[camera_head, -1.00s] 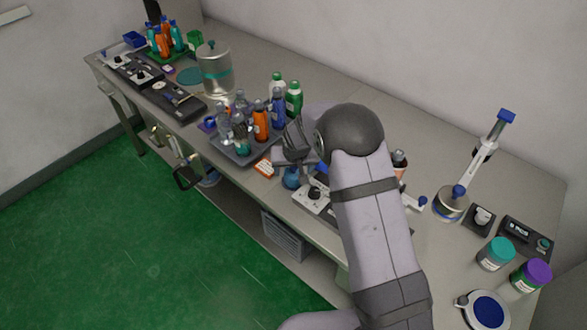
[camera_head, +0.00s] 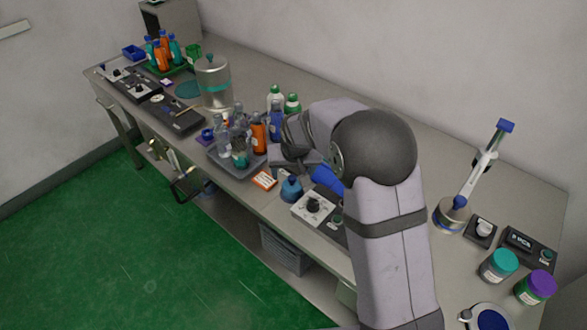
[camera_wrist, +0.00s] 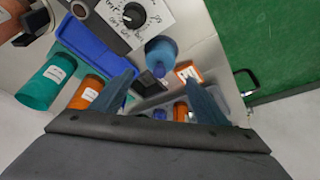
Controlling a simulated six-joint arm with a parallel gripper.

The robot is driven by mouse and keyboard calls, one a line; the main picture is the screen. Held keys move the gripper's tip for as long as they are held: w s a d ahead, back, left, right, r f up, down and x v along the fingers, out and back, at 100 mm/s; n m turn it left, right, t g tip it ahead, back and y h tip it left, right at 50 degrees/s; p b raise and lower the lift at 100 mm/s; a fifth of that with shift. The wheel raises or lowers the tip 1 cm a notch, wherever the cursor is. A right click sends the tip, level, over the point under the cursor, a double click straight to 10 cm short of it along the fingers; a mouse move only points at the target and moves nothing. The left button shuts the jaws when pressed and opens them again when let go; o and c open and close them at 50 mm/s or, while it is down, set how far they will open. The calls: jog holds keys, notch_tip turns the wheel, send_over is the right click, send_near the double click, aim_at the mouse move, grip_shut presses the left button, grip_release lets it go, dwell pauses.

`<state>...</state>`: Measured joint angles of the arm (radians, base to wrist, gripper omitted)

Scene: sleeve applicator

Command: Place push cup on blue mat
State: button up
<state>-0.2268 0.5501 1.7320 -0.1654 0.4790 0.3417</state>
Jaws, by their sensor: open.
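A small blue rounded cup-like vessel (camera_head: 291,188) with a narrow top, which looks like the push cup, stands near the front bench edge. It also shows in the wrist view (camera_wrist: 162,54). A flat blue rectangular piece (camera_head: 326,178), perhaps the blue mat, is partly hidden by my arm; the wrist view shows a blue rectangle with a raised-looking edge (camera_wrist: 84,48). My gripper (camera_head: 292,160) is above the bench behind the cup. In the wrist view its two fingers (camera_wrist: 165,92) are apart, with no object clearly held between them.
A grey tray of bottles (camera_head: 238,168) stands left of my gripper. An orange-edged card (camera_head: 264,180) lies beside the cup. A white dial box (camera_head: 314,207) sits to the right. A round blue-topped dish (camera_head: 491,319) is at the front right.

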jog(key=shift+v, duration=1.95)
jog(key=shift+s, duration=0.1)
jog(key=s+d+f+g, duration=0.1)
jog(key=s+d, duration=0.2)
jog(key=s, duration=0.6)
jog(key=s+d+f+g, duration=0.1)
jog(key=s+d+g, duration=0.1)
jog(key=s, duration=0.8)
jog(key=s+d+f+g, duration=0.1)
jog(key=s+d, duration=0.4)
jog(key=s, duration=0.4)
jog(key=shift+s+g, duration=0.3)
jog(key=shift+f, duration=0.1)
